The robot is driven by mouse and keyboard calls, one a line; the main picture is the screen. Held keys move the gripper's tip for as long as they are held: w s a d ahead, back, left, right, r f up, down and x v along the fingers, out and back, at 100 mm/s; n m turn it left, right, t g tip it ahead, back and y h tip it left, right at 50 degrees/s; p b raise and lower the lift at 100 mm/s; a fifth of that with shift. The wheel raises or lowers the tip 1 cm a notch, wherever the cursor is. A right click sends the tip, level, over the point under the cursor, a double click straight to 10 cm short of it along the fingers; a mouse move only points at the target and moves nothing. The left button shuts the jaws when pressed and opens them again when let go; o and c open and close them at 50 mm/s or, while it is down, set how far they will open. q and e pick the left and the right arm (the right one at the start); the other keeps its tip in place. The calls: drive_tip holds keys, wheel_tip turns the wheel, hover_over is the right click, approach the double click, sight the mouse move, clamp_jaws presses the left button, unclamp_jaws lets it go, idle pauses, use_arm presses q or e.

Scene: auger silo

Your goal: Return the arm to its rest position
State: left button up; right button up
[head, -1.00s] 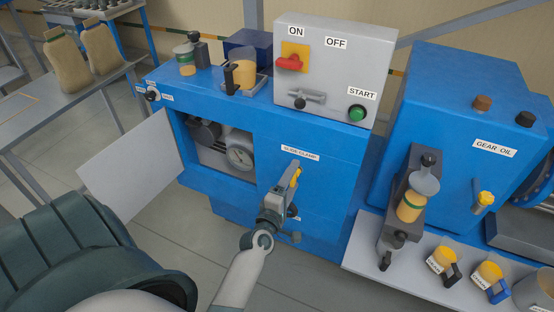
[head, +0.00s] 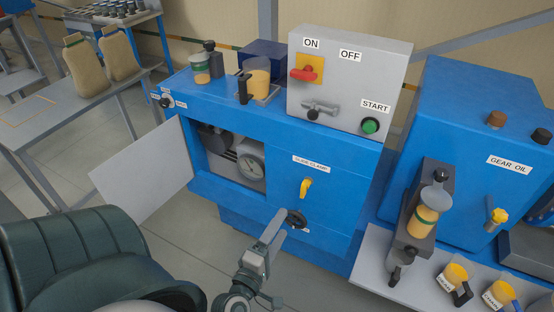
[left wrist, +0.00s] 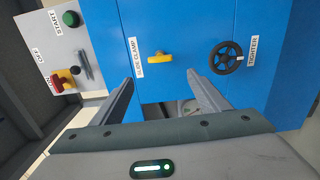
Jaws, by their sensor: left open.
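My left gripper (head: 268,243) is open and empty in front of the blue machine (head: 335,160), low and right of centre in the head view. The yellow slide clamp handle (head: 305,189) is on the machine front, beyond and above the fingers, and apart from them. The dark handwheel (head: 297,219) sits just below the handle, close behind the fingertips in the picture. My right gripper is not in view.
The grey door (head: 143,178) of the machine's compartment stands open, showing a gauge (head: 250,165). A control box (head: 349,75) has a red switch and green button. Yellow-filled cups (head: 453,276) stand on the right shelf.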

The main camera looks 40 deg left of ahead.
use_arm(q)
drive_tip(key=shift+s+d, duration=0.15)
drive_tip(key=shift+s, duration=0.4)
drive_tip(key=shift+f, duration=0.1)
drive_tip(key=s+d+f+m+g+h+b, duration=0.1)
drive_tip(key=s+d+f+m+g+h, duration=0.2)
drive_tip(key=f, duration=1.1)
drive_tip(key=s+d+f+m+g+b, duration=0.2)
drive_tip(key=s+d+f+m+g, duration=0.3)
drive_tip(key=f, duration=0.9)
drive_tip(key=s+d+f+m+h+b, duration=0.1)
drive_tip(key=s+d+f+m+h, duration=0.3)
drive_tip(key=f, duration=1)
drive_tip(key=s+a+f+m+g+y+b, duration=0.1)
drive_tip(key=s+f+m+g, duration=0.3)
drive_tip(key=s+f, duration=0.5)
drive_tip(key=s+a+f+m+g+y+b, duration=0.1)
drive_tip(key=s+a+f+m+g, duration=0.3)
drive_tip(key=s, duration=1.1)
wheel_tip(320, 180, down, 6)
drive_tip(key=m, duration=0.3)
drive_tip(key=shift+a+y+b, duration=0.2)
drive_tip(key=shift+y+b, duration=0.1)
